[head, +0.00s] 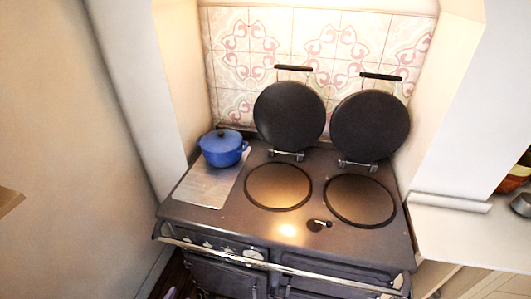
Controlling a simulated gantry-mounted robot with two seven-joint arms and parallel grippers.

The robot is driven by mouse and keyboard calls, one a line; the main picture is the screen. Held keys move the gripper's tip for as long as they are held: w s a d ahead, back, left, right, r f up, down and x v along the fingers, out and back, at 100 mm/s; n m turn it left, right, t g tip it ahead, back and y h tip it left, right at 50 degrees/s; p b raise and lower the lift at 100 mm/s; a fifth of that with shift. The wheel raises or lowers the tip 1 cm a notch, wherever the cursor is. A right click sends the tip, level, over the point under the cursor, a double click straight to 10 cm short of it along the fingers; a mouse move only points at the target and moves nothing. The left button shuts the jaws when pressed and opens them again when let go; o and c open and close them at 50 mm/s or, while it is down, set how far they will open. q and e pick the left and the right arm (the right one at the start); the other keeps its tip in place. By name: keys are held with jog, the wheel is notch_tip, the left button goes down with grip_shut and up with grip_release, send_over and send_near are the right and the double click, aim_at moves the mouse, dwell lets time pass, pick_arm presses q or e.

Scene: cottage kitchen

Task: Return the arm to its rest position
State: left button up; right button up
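Neither of my grippers shows in the head view, and no part of either arm can be made out. The range cooker (222,218) stands in a tiled alcove. Its two round lids, the left lid (290,115) and the right lid (370,126), are raised. The left hotplate (278,187) and right hotplate (359,200) under them are bare. A blue lidded pot (222,148) stands upright at the back left of the cooker top.
A pale metal plate (205,188) lies at the cooker's left. A small dark fitting (318,225) sits between the hotplates near the front. A rail (285,268) runs along the front edge. A counter (460,230) with dishes at its edge is at right.

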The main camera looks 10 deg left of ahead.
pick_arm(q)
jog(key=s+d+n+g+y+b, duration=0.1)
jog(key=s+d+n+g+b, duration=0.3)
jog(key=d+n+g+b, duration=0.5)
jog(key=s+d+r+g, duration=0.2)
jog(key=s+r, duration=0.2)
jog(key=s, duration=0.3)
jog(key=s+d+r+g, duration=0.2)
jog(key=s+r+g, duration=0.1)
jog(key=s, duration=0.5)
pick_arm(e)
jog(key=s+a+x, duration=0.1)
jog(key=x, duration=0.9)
pick_arm(q)
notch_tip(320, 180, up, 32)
jog(key=p, duration=3.1)
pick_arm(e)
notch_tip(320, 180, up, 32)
pick_arm(q)
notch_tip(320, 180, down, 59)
jog(key=b, duration=5.8)
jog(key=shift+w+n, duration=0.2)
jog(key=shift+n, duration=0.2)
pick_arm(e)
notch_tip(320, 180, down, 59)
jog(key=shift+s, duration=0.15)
